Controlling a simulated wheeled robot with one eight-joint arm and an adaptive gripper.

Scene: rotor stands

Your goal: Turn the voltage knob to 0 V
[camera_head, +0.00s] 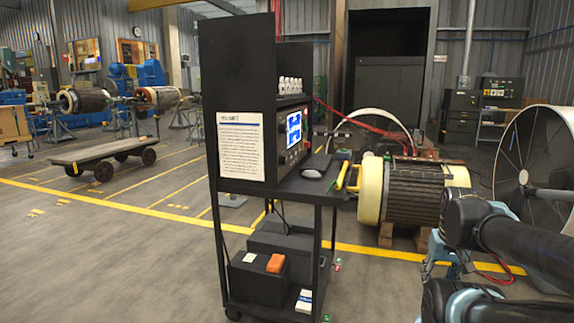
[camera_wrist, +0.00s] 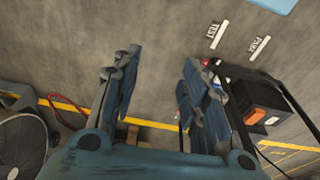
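The test unit (camera_head: 241,146) with a lit blue screen (camera_head: 294,130) sits on the upper part of a black cart (camera_head: 300,184). Its control panel is seen at a steep angle. Small controls sit around the screen, but I cannot tell which one is the voltage knob or read its setting. My gripper (camera_wrist: 159,62) is open and empty in the wrist view, its two fingers well apart over bare floor. In the head view it hangs low at the right, clear of the cart and away from the panel. The panel does not show in the wrist view.
A mouse (camera_head: 312,174) lies on the cart's ledge, beside a yellow-handled tool (camera_head: 341,172). A large motor (camera_head: 415,194) stands behind, right of the cart. A large round fan (camera_head: 537,160) is at far right. Open floor (camera_head: 120,255) lies left of the cart.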

